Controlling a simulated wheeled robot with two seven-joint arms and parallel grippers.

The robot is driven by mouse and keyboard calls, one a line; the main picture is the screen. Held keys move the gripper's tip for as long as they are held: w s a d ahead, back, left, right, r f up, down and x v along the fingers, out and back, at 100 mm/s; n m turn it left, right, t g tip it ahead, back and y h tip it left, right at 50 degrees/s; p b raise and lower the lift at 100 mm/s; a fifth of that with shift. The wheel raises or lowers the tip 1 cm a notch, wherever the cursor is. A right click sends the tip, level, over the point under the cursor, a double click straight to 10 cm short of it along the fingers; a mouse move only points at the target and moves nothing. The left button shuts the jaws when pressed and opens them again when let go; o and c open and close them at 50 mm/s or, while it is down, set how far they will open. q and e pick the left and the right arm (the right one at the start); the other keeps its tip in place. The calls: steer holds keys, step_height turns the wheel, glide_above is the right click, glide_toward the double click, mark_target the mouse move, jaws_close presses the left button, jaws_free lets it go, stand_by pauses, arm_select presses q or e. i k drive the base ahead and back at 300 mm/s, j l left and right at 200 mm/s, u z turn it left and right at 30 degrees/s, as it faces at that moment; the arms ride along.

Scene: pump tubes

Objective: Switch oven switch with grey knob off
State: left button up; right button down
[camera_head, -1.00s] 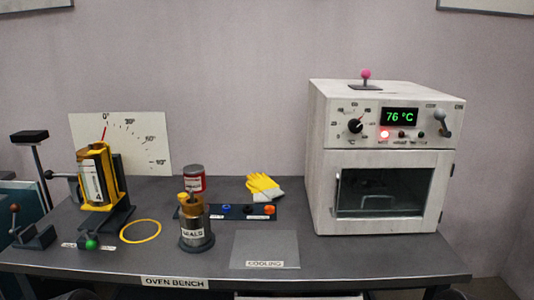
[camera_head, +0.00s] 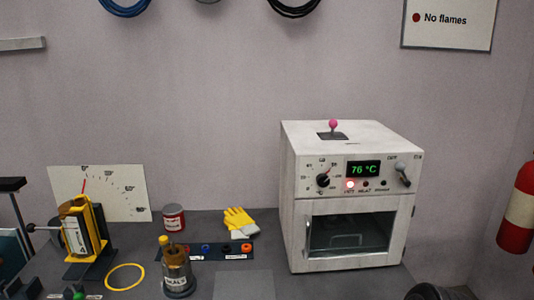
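The white oven (camera_head: 349,235) stands at the right of the bench with its door shut. The switch with the grey knob (camera_head: 402,174) is at the upper right of its front panel, between two small labels that are hard to read. Its lever tilts, but which setting it is on cannot be told. The green display (camera_head: 363,169) reads 76 °C. A red lamp (camera_head: 350,185) glows below it. A black dial (camera_head: 323,180) is at the panel's left. Neither of my grippers can be made out in the head view.
A pink-knobbed lever (camera_head: 333,126) stands on the oven's top. Yellow gloves (camera_head: 239,221), a red can (camera_head: 173,217) and a metal pot (camera_head: 176,277) are to the left. A dark rounded shape (camera_head: 427,292) shows at the bottom right. A red extinguisher (camera_head: 517,210) hangs far right.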

mark_target(399, 167)
steer(key=l, duration=0.4)
steer(key=i+l, duration=0.15)
steer(key=l, duration=0.3)
steer(key=l+z, duration=0.1)
steer(key=l, duration=0.3)
steer(key=i, duration=0.05)
